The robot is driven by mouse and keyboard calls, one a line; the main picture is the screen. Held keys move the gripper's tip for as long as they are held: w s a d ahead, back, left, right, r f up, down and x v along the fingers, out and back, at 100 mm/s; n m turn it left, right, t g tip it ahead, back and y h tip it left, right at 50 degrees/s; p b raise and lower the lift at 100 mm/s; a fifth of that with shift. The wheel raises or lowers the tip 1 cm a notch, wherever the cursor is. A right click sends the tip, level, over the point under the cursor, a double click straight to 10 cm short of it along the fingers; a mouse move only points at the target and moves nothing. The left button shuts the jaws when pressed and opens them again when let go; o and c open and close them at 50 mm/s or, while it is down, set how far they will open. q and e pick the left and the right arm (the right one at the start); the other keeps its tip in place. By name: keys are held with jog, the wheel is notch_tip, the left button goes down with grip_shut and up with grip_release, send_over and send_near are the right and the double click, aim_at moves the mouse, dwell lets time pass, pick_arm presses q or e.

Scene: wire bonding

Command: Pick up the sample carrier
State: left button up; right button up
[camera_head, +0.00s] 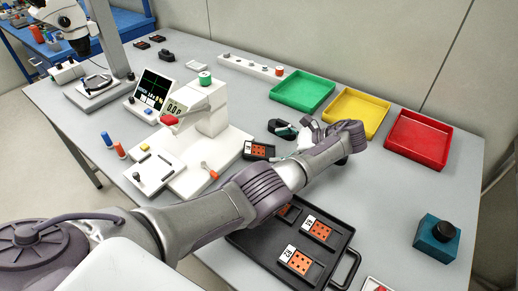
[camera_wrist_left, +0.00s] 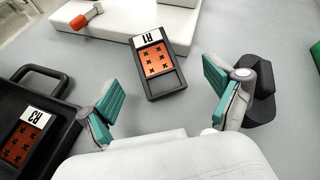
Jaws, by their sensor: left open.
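A black sample carrier (camera_head: 258,150) with an orange, dotted face lies flat on the grey table beside the white bonding machine. In the left wrist view the carrier (camera_wrist_left: 158,63) shows a white label reading R1. My left gripper (camera_wrist_left: 162,88) is open, with its two teal-padded fingers apart. The carrier lies beyond the fingertips, roughly centred between them, and nothing is held. In the head view my left gripper (camera_head: 296,131) is just right of the carrier, partly hidden by its own wrist. My right gripper is not in view.
A black tray (camera_head: 340,240) holds more carriers, partly hidden under my left arm. The white bonding machine (camera_head: 212,120) stands left. Green (camera_head: 303,88), yellow (camera_head: 355,110) and red (camera_head: 418,138) bins line the back. A black object (camera_wrist_left: 261,98) is close by the right-hand finger.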

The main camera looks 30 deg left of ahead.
aim_at(259, 151)
pick_arm(q)
jog(key=shift+s+a+f, duration=0.2)
jog(key=shift+a, duration=0.1)
jog(key=x, duration=0.4)
jog(key=shift+s+a+f+p, duration=0.15)
jog(key=shift+s+f+p, duration=0.05)
jog(key=shift+f+p, duration=0.1)
jog(key=shift+r, duration=0.1)
